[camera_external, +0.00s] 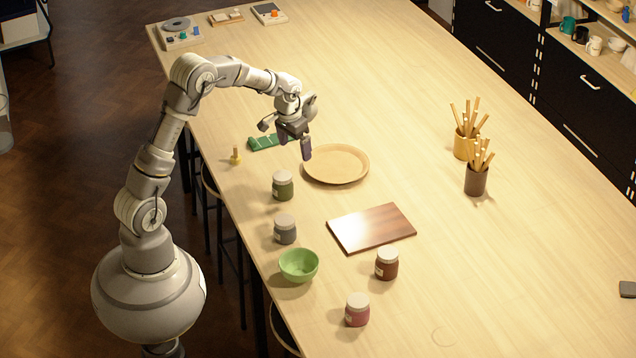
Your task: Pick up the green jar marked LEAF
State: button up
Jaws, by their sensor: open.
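A green jar (283,189) with a grey lid stands upright on the long wooden table, near its left edge. Its label is too small to read. My gripper (291,147) is open above the table, up and slightly to the right of the green jar in the picture, apart from it. It hangs near the left rim of a round tan plate (350,178) and a green folded item (262,142). I see nothing between its fingers.
A grey jar (285,232) and a green bowl (299,266) stand below the green jar. A small yellow object (235,157) is near the left edge.

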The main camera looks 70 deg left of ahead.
aim_at(283, 175)
jog(key=shift+g+h, duration=0.3)
jog(key=shift+g, duration=0.4)
jog(key=s+f, duration=0.1)
jog(key=f, duration=0.1)
jog(key=s+f, duration=0.1)
jog(key=f, duration=0.2)
jog(key=s+a+f, duration=0.1)
jog(key=f, duration=0.1)
jog(key=shift+f+b, duration=0.25)
jog(key=shift+b, duration=0.05)
jog(key=f, duration=0.1)
jog(key=f+b, duration=0.1)
jog(key=f, duration=0.1)
jog(key=f+b, duration=0.1)
jog(key=shift+s+d+f, duration=0.1)
jog(key=shift+s+f, duration=0.2)
jog(key=shift+s, duration=0.05)
jog(key=shift+f, duration=0.35)
jog(key=shift+w+r, duration=0.1)
jog(key=c, duration=1.3)
